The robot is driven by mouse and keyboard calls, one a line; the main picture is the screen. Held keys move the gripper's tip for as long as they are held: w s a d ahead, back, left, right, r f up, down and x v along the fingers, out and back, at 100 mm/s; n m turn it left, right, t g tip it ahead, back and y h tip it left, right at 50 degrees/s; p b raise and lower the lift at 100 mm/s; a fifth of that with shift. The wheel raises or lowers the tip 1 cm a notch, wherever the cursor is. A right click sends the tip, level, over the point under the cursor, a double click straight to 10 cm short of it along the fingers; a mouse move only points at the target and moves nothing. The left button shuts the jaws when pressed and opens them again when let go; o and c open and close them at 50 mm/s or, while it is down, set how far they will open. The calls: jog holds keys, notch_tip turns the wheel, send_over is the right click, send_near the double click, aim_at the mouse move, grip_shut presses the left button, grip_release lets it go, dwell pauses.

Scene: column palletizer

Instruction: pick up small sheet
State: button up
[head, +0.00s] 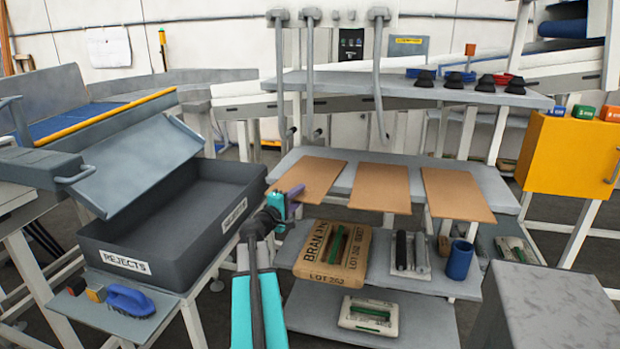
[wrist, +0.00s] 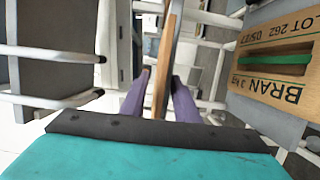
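Three brown sheets lie flat in a row on the grey middle shelf: a left sheet (head: 312,176), a middle sheet (head: 380,187) and a right sheet (head: 458,194). They look alike in size, so I cannot tell which is the small one. My gripper (head: 293,198) is at the front-left edge of the left sheet. In the wrist view, the left sheet (wrist: 163,65) shows edge-on as a thin brown strip between the two purple fingers (wrist: 160,78). The fingers stand apart with narrow gaps beside the strip. Contact is not visible.
A dark REJECTS bin (head: 180,225) with a raised lid stands left of my arm. Below the sheets, a lower shelf (head: 430,280) holds a brown BRAN sack (head: 325,265) and a blue cup (head: 459,262). A grey block (head: 555,305) is at the front right.

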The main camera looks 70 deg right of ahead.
grip_shut()
jog(key=shift+r, duration=0.1)
